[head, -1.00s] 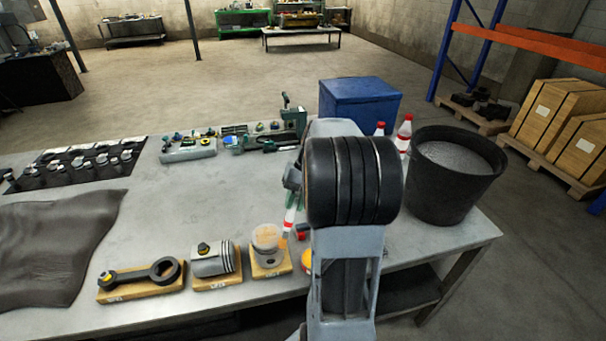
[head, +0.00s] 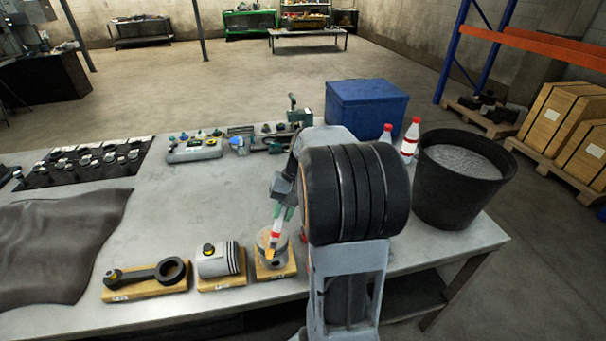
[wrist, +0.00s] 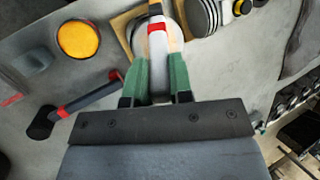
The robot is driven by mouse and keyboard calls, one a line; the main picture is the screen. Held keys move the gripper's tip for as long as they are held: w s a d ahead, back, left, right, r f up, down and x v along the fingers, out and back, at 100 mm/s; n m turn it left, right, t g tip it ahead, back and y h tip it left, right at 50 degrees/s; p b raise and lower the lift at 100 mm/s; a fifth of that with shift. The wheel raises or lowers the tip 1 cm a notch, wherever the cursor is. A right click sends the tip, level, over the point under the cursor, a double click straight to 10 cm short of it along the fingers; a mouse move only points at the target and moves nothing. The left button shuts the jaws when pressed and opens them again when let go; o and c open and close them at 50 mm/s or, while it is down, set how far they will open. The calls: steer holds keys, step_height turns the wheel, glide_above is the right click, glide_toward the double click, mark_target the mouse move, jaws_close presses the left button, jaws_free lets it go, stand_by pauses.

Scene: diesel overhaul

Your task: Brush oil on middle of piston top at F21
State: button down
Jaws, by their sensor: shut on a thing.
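An upright piston (head: 281,256) stands on a wooden block (head: 287,271), third in a front row on the grey bench; I cannot read its label. My gripper (head: 284,213) is shut on a brush (head: 276,228) with a white handle and a red band. Its orange-tan tip points down, over the piston top in the head view; I cannot tell if it touches. In the wrist view the brush (wrist: 157,55) sits between the green fingers (wrist: 157,80) and covers much of the piston (wrist: 133,36). A round pot with yellow content (wrist: 78,39) is to its left.
A second piston (head: 217,260) lies on its side on a block to the left, beside a connecting rod (head: 147,276). A red-and-black mallet (wrist: 78,97) lies near my gripper. A black bucket (head: 447,195), bottles (head: 409,140) and a blue box (head: 366,106) stand behind.

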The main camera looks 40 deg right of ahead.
steer(key=shift+w+a+r, duration=0.2)
steer(key=shift+a, duration=0.1)
step_height(320, 180, up, 4)
steer(key=shift+f+p, duration=0.15)
steer(key=shift+p, duration=0.9)
steer(key=shift+s+r+p, duration=0.2)
steer(key=shift+r+p, duration=0.1)
steer(key=shift+w+d+r+p, duration=0.1)
steer(key=shift+w+r+p, duration=0.05)
steer(key=shift+r+p, duration=1.15)
steer(key=shift+r, duration=0.85)
steer(key=shift+f, duration=0.1)
